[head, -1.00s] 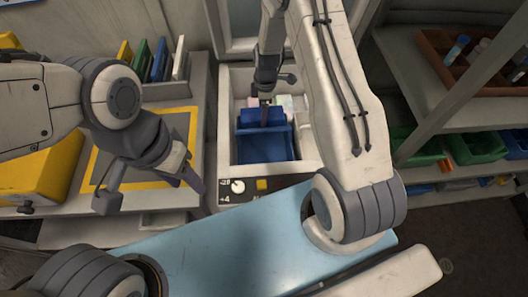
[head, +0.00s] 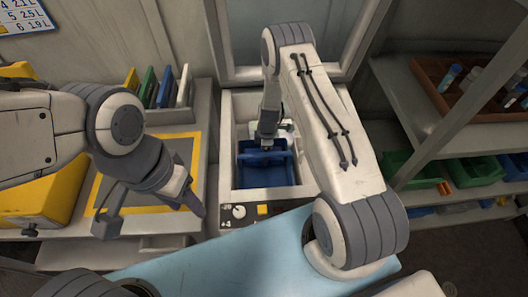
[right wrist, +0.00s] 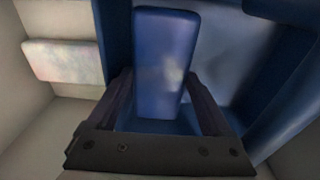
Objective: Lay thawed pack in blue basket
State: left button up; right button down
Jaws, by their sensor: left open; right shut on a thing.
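The blue basket (head: 268,178) sits inside the open white chest (head: 226,150), in the middle of the head view. My right gripper (head: 268,140) is down inside the chest, over the back part of the basket. It is shut on a flat blue slab, which looks like the thawed pack (right wrist: 165,60). In the right wrist view the pack stands between the fingers, with blue basket walls around it. I cannot tell whether it touches the basket floor. My left gripper (head: 196,204) is open and empty, over the left bench near the chest.
A pale, frosty pack (right wrist: 62,62) lies in the chest beside the basket. The chest's front panel has a dial (head: 239,212) and a yellow button (head: 263,210). A yellow-bordered mat (head: 110,200) lies on the left bench. Shelves with green bins (head: 412,172) stand at right.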

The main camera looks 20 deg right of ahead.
jog(key=shift+f+b, duration=0.6)
jog(key=shift+b, duration=0.25)
grip_release()
jog(key=shift+r, duration=0.1)
